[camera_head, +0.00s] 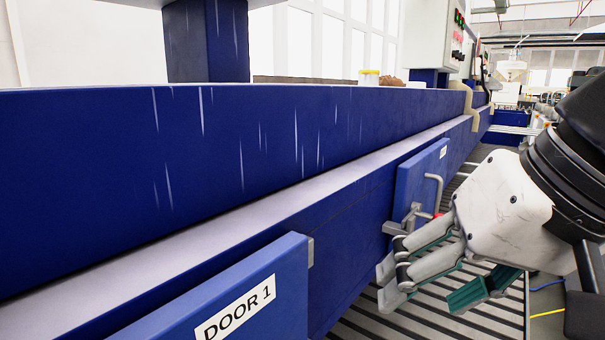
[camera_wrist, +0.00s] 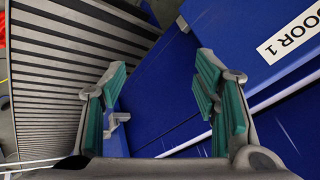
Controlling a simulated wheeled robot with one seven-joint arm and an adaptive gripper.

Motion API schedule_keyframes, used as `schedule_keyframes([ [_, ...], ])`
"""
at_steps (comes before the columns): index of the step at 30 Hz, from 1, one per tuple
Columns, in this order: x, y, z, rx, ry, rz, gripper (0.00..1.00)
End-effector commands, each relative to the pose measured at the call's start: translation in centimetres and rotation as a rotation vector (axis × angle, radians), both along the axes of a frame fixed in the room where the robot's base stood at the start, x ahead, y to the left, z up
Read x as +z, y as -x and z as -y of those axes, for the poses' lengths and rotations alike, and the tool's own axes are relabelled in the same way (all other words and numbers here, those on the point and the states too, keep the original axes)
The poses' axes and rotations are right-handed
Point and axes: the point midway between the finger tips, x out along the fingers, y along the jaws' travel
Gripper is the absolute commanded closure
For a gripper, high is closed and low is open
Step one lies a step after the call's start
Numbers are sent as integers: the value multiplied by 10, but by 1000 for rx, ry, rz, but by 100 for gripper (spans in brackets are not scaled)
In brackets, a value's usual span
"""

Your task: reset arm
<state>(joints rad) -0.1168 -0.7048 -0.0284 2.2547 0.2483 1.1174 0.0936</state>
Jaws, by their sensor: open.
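My gripper (camera_head: 432,290) is at the right of the head view, in front of the blue gantry's side. Its fingers point left and down. It is open and empty, with clear space between its green-padded fingers in the wrist view (camera_wrist: 160,105). A second blue door panel (camera_head: 418,184) with a grey lever handle (camera_head: 436,190) stands just behind and left of the gripper in the head view. I cannot tell whether the gripper touches it.
A long blue gantry beam (camera_head: 230,140) crosses the head view. A blue panel labelled DOOR 1 (camera_head: 238,308) is at the lower front; its label also shows in the wrist view (camera_wrist: 286,38). Ribbed grey flooring (camera_wrist: 60,85) lies below. A control box (camera_head: 433,35) stands at the back.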

Motion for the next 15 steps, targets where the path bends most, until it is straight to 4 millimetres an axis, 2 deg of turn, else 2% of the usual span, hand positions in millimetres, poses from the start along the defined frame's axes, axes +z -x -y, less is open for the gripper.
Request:
schedule_keyframes([
  [1, -26, 14, 13, -2, 54, -52, 44],
  [3, -54, 32, 28, 1, 120, -120, 44],
  [6, -89, 59, 48, 10, 203, -210, 44],
  [11, -135, 103, 76, 25, 316, -352, 44],
  [12, -121, 101, 75, 27, 314, -334, 44],
  [15, -100, 98, 74, 24, 312, -303, 44],
])
